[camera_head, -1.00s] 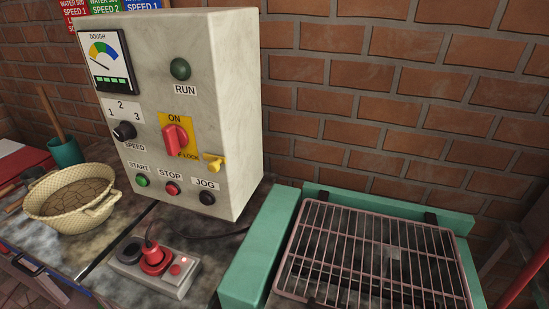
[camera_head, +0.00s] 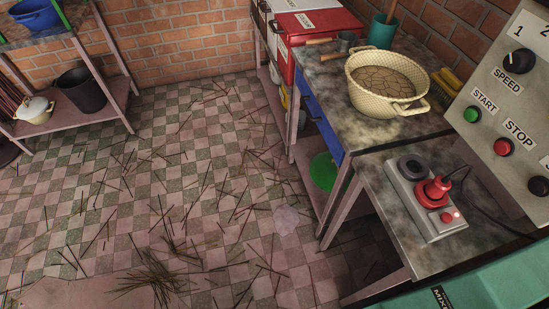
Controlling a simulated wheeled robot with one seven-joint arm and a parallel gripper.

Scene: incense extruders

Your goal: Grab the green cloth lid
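A round green object (camera_head: 323,172) shows under the workbench, partly hidden by the bench leg. It may be the green cloth lid, but I cannot tell whether it is cloth or a lid. No other green cloth shows clearly. My gripper is not in view.
A worktop (camera_head: 372,128) holds a cream basket (camera_head: 385,95) with brown contents. A lower table holds a socket box (camera_head: 425,205) with a red plug, beside the control panel (camera_head: 510,130). Thin sticks litter the tiled floor (camera_head: 190,170). A shelf with a black bucket (camera_head: 82,92) stands left.

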